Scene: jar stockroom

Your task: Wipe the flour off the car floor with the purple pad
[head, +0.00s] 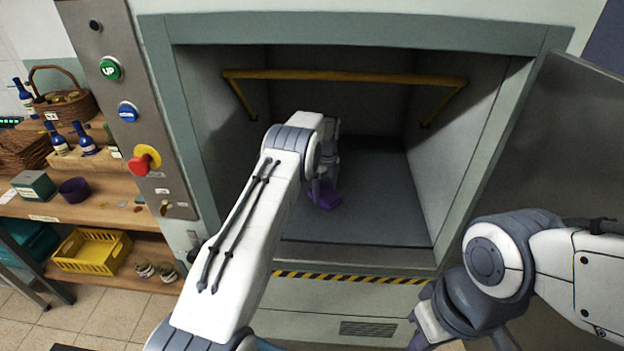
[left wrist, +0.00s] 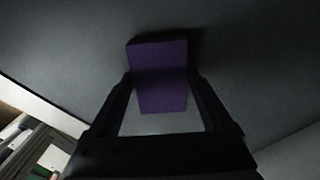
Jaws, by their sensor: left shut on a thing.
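The purple pad (head: 325,197) is at the grey car floor (head: 385,205), inside the open lift car. My left gripper (head: 324,184) reaches into the car and is shut on the pad. In the left wrist view the pad (left wrist: 160,75) sits between the two dark fingers, with grey floor around it. I cannot tell whether the pad presses on the floor. I see no clear flour on the visible floor; my left arm hides part of it. My right arm is at the lower right, outside the car, and its fingertips do not show.
A yellow rail (head: 345,75) runs around the car's inside walls. A striped sill (head: 350,278) edges the opening, and an open door (head: 560,150) stands at the right. A button panel (head: 125,110) and shelves with bottles, baskets and a yellow crate (head: 92,251) are at the left.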

